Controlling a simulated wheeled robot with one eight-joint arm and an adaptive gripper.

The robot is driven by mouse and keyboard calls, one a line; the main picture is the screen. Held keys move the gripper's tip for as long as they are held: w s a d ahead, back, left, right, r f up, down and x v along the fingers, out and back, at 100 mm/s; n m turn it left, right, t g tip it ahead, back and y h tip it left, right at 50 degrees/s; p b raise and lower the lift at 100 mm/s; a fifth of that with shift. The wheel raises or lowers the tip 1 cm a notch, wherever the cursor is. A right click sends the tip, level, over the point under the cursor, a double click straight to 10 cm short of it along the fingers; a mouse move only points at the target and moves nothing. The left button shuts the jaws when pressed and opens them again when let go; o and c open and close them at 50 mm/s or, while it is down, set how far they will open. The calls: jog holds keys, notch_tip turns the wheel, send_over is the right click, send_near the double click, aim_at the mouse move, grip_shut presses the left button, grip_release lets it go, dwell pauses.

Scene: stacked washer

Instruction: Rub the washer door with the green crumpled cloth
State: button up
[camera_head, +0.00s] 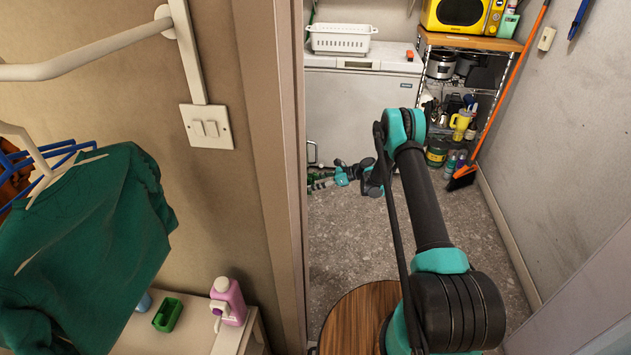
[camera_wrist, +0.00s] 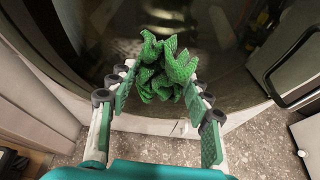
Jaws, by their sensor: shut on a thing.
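The green crumpled cloth (camera_wrist: 165,65) is between the fingertips of my gripper (camera_wrist: 160,88) in the wrist view, and the gripper is shut on it. Behind the cloth is a dark, rounded washer door (camera_wrist: 105,35) with a pale curved rim. The cloth overlaps the dark door in the picture; I cannot tell if it touches it. In the head view my gripper (camera_head: 330,181) is far off, low beside the door frame, with a bit of green at its tip. The washer is not visible there; the wall and frame block that side.
A white chest appliance (camera_head: 360,108) with a basket (camera_head: 341,39) stands at the back. A loaded shelf rack (camera_head: 470,46) and an orange broom (camera_head: 510,85) stand at right. A door frame (camera_head: 280,150) borders the left. Grey floor (camera_head: 470,215) is open between.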

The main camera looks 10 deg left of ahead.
aim_at(312, 182)
jog(key=shift+s+r, duration=1.2)
jog(key=shift+s, duration=1.7)
jog(key=w, duration=1.2)
jog(key=shift+s, duration=4.1)
jog(key=shift+s+a, duration=0.2)
jog(key=shift+s, duration=1.75)
jog(key=d, duration=0.6)
